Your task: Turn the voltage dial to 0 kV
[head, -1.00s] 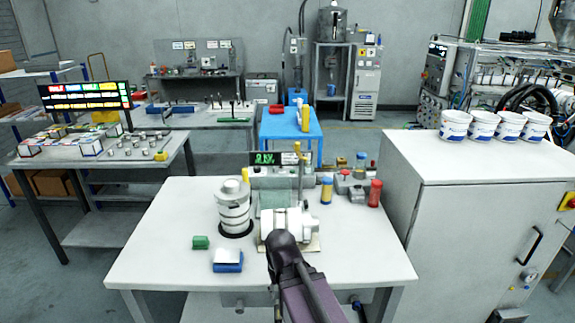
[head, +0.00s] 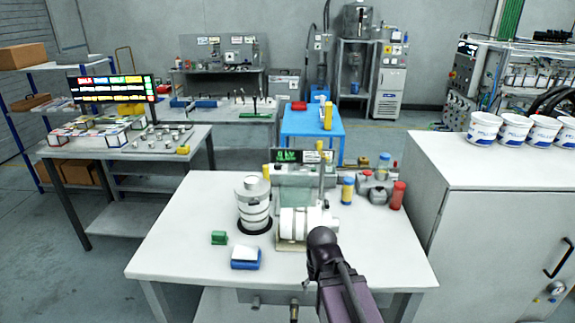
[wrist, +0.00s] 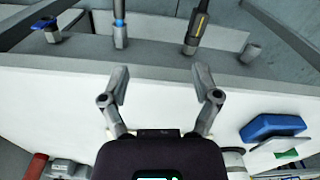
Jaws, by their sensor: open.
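A small unit with a green-lit display (head: 302,156) stands at the back of the white table (head: 180,235). Its digits are too small to read surely. I cannot make out the voltage dial in either view; my arm and the objects in front may cover part of the unit. My gripper (wrist: 162,82) shows in the wrist view with its two fingers apart and nothing between them. It is over the table. In the head view my dark wrist is near the table's front right, and the fingers cannot be made out.
A red cylinder (head: 397,195) stands at the back right. A large white cabinet (head: 480,220) closes the right side.

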